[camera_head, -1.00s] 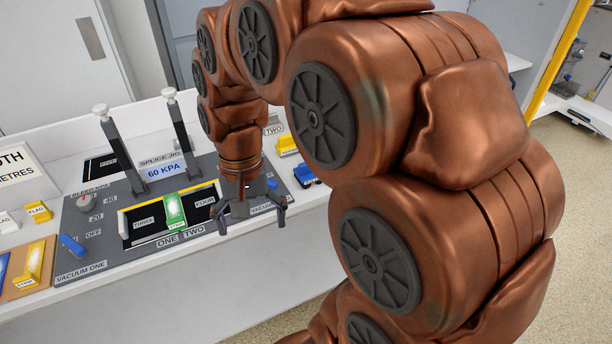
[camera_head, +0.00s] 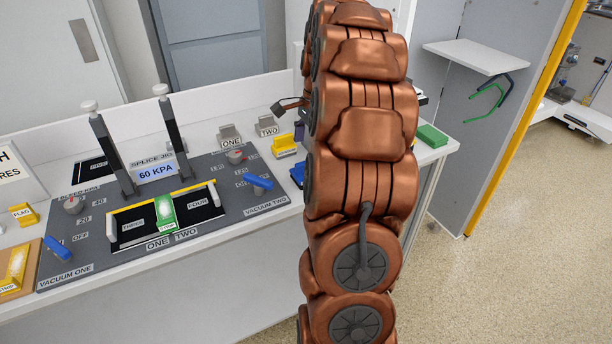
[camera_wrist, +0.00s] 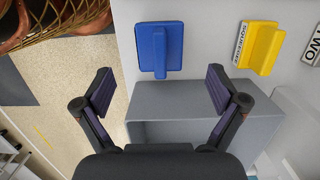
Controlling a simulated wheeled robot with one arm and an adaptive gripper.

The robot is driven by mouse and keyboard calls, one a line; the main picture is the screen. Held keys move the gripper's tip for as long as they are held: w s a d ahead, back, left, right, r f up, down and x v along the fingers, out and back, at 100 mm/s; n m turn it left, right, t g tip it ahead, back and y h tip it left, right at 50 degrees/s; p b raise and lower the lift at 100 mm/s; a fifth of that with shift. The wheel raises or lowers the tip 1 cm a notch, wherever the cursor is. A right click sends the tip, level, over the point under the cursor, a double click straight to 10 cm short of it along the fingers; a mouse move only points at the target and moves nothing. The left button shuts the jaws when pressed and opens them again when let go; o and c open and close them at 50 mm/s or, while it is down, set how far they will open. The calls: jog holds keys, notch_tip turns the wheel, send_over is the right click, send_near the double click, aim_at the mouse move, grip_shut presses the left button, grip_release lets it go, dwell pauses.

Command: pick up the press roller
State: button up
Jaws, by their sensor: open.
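No label reading press roller is legible. A blue block with a raised grip (camera_wrist: 160,50) lies on the white bench in the wrist view, and I cannot tell if it is the roller. It is partly hidden by my arm in the head view (camera_head: 297,174). My gripper (camera_wrist: 160,90) is open and empty, its fingers spread on either side of a grey box (camera_wrist: 185,100). The blue block is beyond the fingertips, towards the top of the picture. In the head view my gripper is mostly hidden behind my arm, above the bench's right part.
A yellow squeegee (camera_wrist: 262,47) lies right of the blue block. The grey splice jig (camera_head: 200,205) with two upright posts, blue levers and a green strip (camera_head: 165,212) fills the bench's middle. A green block (camera_head: 432,135) sits at the bench's right end. Open floor lies right.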

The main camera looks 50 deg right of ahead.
aim_at(305, 162)
jog(key=shift+w+a+f+p, duration=0.15)
jog(key=shift+f+p, duration=0.1)
jog(key=shift+f, duration=1)
jog(key=shift+s+a+f+p, duration=0.1)
jog(key=shift+a+f+p, duration=0.15)
jog(key=shift+f, duration=1.05)
jog(key=shift+w+a+f+p, duration=0.1)
jog(key=shift+f+p, duration=0.2)
jog(key=shift+f, duration=0.95)
jog(key=c, duration=1.4)
jog(key=shift+o, duration=0.2)
jog(key=shift+r+b, duration=0.5)
jog(key=shift+r, duration=1.25)
jog(key=s+r+b, duration=0.1)
jog(key=s+b, duration=0.1)
jog(key=s, duration=1.4)
jog(key=shift+d+r+b, duration=0.2)
jog(key=shift+r+b, duration=0.05)
jog(key=shift+b, duration=0.05)
